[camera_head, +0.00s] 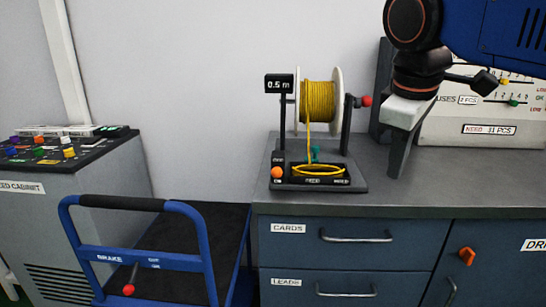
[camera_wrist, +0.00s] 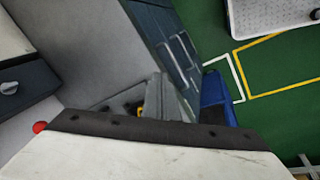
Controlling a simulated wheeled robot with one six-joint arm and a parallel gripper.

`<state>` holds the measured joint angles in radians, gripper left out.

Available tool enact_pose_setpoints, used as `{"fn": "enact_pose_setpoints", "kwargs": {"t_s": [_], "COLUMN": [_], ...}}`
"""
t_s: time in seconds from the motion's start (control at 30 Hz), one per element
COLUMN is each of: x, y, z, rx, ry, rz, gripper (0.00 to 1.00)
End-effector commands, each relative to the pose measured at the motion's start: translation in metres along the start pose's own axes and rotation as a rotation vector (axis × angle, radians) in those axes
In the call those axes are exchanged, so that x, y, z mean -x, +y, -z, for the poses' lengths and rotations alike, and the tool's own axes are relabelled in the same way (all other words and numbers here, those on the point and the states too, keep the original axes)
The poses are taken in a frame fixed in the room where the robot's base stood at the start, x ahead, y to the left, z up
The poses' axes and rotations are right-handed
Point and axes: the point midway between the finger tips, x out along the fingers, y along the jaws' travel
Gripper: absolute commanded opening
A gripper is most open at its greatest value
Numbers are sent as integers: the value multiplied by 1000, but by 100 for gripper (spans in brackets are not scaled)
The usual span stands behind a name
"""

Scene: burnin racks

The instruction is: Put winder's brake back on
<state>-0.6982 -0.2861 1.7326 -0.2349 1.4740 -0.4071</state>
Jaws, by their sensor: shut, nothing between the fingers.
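The winder (camera_head: 318,170) stands on the grey bench top with a spool of yellow cable (camera_head: 318,100) and a display reading "0.5 m". A red-knobbed crank (camera_head: 365,101) is on its right side. Its base has an orange knob (camera_head: 277,172) at the left, a small green part (camera_head: 315,153) below the spool and a loop of yellow cable at the front. Labels there are too small to read, so I cannot tell which part is the brake or its position. My gripper (camera_head: 396,174) is shut and empty, pointing down right of the winder, apart from it.
A blue trolley (camera_head: 140,252) labelled "BRAKE", with a red-knobbed lever (camera_head: 130,289), stands left of the bench. A control cabinet (camera_head: 75,185) is further left. A pale panel (camera_head: 480,130) stands behind my arm. Bench drawers (camera_head: 340,239) are closed. Green floor (camera_wrist: 275,75) shows in the wrist view.

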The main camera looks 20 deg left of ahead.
Motion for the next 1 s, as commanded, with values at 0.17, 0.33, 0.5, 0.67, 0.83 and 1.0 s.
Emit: {"fn": "enact_pose_setpoints", "kwargs": {"t_s": [0.17,0.33,0.5,0.67,0.83,1.0], "x": [29,56,83,108,129,140], "y": [-13,-32,-57,-86,-114,-130], "z": [49,91,130,163,187,199], "rx": [148,280,408,521,616,667], "ry": [-8,-17,-24,-31,-36,-39], "rz": [-10,-22,-35,-49,-61,-68], "gripper": [0,0,0,0,0,0]}}
